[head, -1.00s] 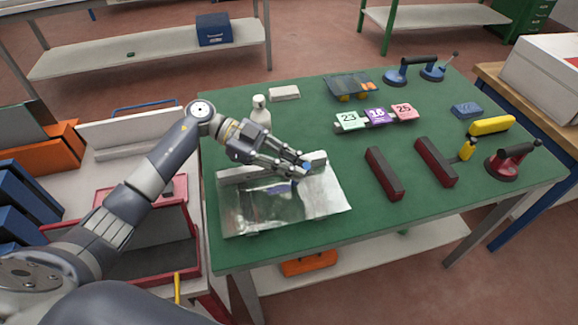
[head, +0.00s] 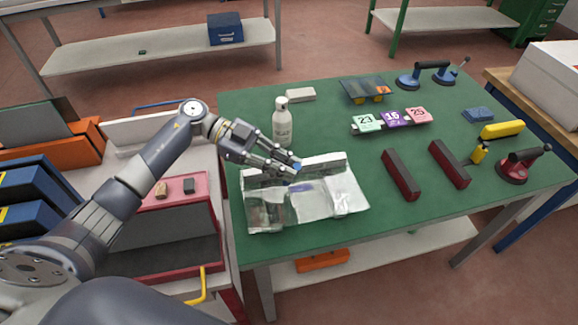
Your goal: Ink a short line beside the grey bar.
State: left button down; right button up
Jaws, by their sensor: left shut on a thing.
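A shiny, mirror-like glass sheet (head: 312,203) lies at the near left of the green table. The grey bar (head: 325,164) lies along its far edge. My left gripper (head: 291,168) is shut on a small blue thing, which looks like a marker (head: 297,166), at about the middle of the bar. Its fingers hide part of the bar. I cannot tell whether the tip touches the glass. A blue-purple patch on the glass below looks like a reflection; I make out no sure ink line. My right gripper is not in view.
A white bottle (head: 282,123) stands just behind my left gripper. Two dark red bars (head: 401,175) (head: 449,164) lie to the right, with a red suction lifter (head: 515,168) beyond. Numbered tags (head: 391,119) lie behind. Green table surface is clear between the glass and the red bars.

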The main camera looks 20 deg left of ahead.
pick_arm(q)
jog(key=r+p, duration=0.1)
jog(key=r, duration=0.1)
jog(key=r+p, duration=0.1)
jog(key=shift+w+d+r+p, duration=0.15)
jog(key=shift+d+r+p, duration=0.15)
jog(key=shift+p, duration=0.05)
jog(key=shift+a+r+p, duration=0.15)
jog(key=shift+r+p, duration=0.55)
jog(key=shift+r, duration=0.1)
jog(key=shift+r+p, duration=0.4)
jog(key=shift+r, duration=0.1)
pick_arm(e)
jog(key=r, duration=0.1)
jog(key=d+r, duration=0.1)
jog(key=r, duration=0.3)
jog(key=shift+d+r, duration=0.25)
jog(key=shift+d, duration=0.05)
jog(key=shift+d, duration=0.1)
